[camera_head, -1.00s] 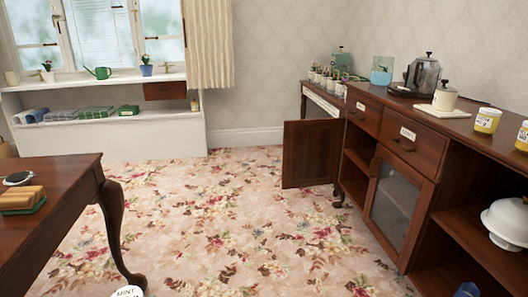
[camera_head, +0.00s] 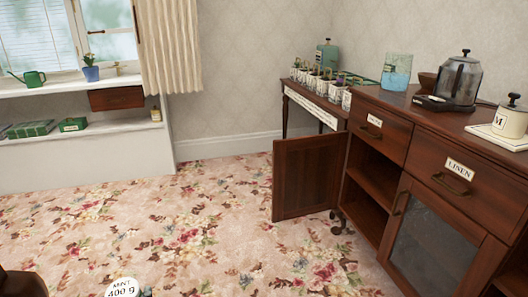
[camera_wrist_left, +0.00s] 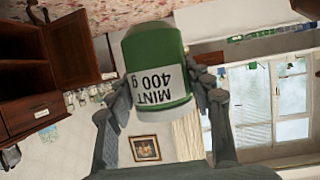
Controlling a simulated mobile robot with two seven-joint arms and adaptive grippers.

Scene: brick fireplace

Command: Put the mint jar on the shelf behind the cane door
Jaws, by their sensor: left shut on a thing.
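The mint jar (camera_wrist_left: 158,60) is green with a white "MINT 400 g" label, which reads upside down in the left wrist view. My left gripper (camera_wrist_left: 165,98) is shut on it, one finger on each side. A wooden door (camera_head: 305,177) stands open at the sideboard's left end, beside an open bay with a shelf (camera_head: 372,184). I see no cane weave on its visible face. A closed glazed door (camera_head: 432,243) is to the right. My right gripper is out of view.
The sideboard top (camera_head: 420,118) carries a kettle (camera_head: 459,80), a glass vessel (camera_head: 397,72) and a canister (camera_head: 510,119). A side table (camera_head: 297,92) with several pots stands behind the open door. The flowered carpet (camera_head: 190,230) before the sideboard is clear.

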